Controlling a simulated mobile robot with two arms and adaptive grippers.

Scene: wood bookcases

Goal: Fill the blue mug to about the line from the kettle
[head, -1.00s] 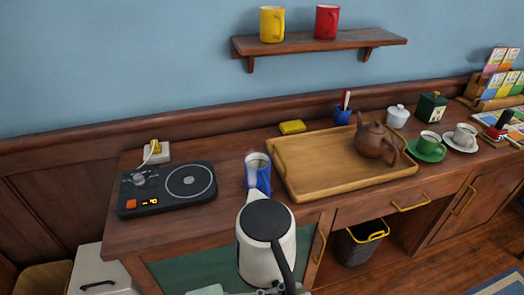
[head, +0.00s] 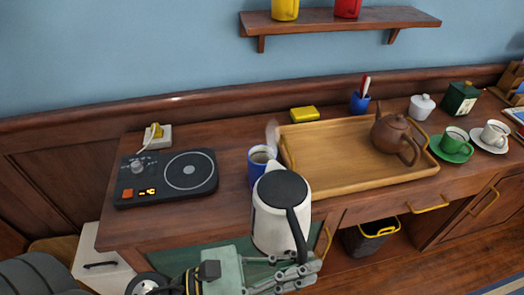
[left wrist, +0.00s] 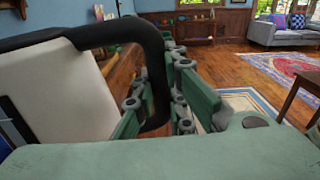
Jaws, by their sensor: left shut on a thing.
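The kettle (head: 268,222), white with a black lid and handle, is in front of the blue mug (head: 256,180) in the head view. Its spout is close to the mug's near right rim. Its white side also shows in the left wrist view (left wrist: 50,100). My left gripper (head: 295,275) is shut on the kettle's black handle, which passes between the fingers in the left wrist view (left wrist: 160,85). The mug stands upright on the counter with a dark inside; the kettle hides part of it. I cannot make out its line or level. My right gripper is not in view.
A black hotplate (head: 135,190) lies left of the mug. A wooden tray (head: 330,185) with a brown teapot (head: 393,135) is close on the right. A yellow sponge (head: 304,114) and a blue pen cup (head: 360,103) are behind the tray. Open counter lies between hotplate and mug.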

